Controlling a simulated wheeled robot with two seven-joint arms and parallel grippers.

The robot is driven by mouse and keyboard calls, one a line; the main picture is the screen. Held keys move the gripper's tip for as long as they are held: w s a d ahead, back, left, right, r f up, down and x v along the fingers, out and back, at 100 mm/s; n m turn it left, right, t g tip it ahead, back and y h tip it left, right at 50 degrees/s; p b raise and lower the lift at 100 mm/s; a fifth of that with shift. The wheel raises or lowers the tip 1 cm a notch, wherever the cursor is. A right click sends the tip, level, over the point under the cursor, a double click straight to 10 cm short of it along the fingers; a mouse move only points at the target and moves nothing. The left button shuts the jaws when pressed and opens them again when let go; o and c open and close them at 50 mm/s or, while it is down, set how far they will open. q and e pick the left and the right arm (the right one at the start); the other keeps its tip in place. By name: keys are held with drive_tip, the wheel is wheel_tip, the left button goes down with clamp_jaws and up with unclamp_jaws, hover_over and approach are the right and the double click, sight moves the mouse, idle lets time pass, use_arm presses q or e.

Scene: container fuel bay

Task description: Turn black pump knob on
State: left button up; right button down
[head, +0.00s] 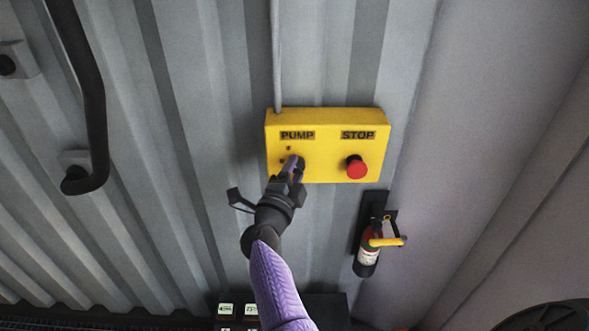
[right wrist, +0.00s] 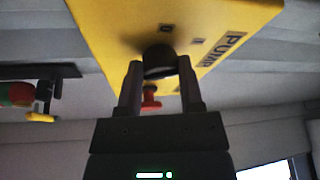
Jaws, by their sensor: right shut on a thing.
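A yellow control box (head: 325,119) is mounted on the corrugated metal wall, with labels PUMP and STOP. The black pump knob (right wrist: 158,60) sits under the PUMP label; in the head view my gripper mostly covers it. My right gripper (head: 292,165) reaches up to the box from below, and in the right wrist view its two fingers (right wrist: 160,82) stand on either side of the knob, shut on it. Which way the knob is turned is hard to tell. My left gripper is not in view.
A red stop button (head: 356,167) sticks out right of the knob. A fire extinguisher (head: 367,250) hangs below the box on the right. A black handrail (head: 90,95) is on the wall at left. A grey conduit (head: 275,60) runs up from the box.

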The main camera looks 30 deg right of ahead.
drive_tip(key=shift+r, duration=0.1)
idle(0.3)
drive_tip(key=shift+c, duration=1.2)
unclamp_jaws()
drive_tip(key=shift+a, duration=0.1)
